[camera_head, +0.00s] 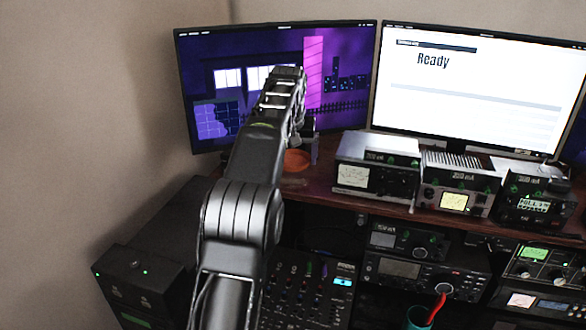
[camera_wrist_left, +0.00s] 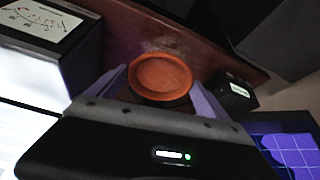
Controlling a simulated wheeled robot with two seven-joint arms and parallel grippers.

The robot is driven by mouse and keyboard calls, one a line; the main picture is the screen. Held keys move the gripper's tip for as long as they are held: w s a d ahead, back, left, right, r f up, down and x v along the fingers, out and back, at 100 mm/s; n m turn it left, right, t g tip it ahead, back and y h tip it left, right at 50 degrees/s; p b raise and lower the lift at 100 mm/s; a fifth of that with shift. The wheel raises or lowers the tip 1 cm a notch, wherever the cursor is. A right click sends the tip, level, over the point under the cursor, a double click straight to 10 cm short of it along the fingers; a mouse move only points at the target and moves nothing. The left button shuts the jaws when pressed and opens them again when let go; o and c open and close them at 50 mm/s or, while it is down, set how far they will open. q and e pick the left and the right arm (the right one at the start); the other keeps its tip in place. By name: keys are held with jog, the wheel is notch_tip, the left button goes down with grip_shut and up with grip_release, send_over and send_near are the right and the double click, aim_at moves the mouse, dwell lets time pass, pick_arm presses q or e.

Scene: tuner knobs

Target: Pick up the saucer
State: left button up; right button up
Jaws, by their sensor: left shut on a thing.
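The saucer is a small round orange dish with a raised rim. In the left wrist view the saucer (camera_wrist_left: 160,77) sits between the two fingers of my left gripper (camera_wrist_left: 158,84), with a finger against each side. In the head view the saucer (camera_head: 296,160) shows at the back left of the wooden desk, below the purple monitor. There my left gripper (camera_head: 301,146) reaches down around it and is partly hidden by my own arm. I cannot tell whether the saucer touches the desk. My right gripper is in neither view.
The wooden desk (camera_head: 325,187) carries a row of radio sets, the nearest being a metered box (camera_head: 378,165) right of the saucer. Two monitors stand behind, one purple (camera_head: 342,62) and one white (camera_head: 470,90). A small black box (camera_wrist_left: 232,92) is close beside the gripper.

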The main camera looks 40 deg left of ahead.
aim_at(293, 163)
pick_arm(q)
notch_tip(293, 163, up, 4)
jog(key=shift+p, duration=0.55)
